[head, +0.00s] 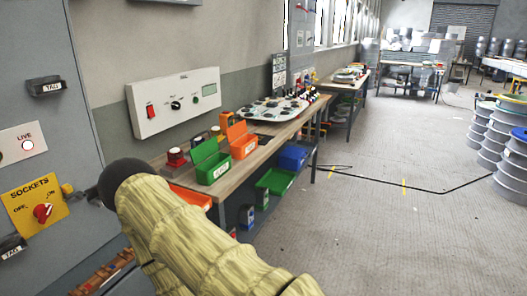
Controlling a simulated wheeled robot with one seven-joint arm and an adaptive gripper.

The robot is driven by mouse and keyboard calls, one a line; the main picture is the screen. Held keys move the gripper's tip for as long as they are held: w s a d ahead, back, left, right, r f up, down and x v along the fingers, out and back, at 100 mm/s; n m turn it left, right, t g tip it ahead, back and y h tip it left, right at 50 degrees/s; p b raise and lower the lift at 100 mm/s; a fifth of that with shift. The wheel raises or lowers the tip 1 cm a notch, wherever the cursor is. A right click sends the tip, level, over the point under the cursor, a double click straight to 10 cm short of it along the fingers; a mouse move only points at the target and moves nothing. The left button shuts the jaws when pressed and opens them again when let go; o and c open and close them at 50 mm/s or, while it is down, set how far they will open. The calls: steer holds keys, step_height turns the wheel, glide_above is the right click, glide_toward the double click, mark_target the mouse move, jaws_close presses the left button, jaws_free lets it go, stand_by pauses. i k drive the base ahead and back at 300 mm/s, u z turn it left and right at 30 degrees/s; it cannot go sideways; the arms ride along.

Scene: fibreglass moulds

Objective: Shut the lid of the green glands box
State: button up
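The green box (213,171) stands on the wooden workbench, just beyond my arm, with its lid (204,151) raised and tilted back toward the wall. The inside of the box is only partly visible. Any label on it is too small to read. My arm, in a yellowish ribbed sleeve with a rounded black end, crosses the lower left in front of the bench. The fingers of my gripper do not show.
An orange box (241,144) with a raised lid stands just beyond the green one. A red-orange tray (192,198) lies nearer, partly behind my arm. A grey cabinet (40,120) stands close at left. Open grey floor (370,230) lies to the right.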

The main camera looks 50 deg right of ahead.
mark_target(200, 153)
steer(key=z, duration=1.4)
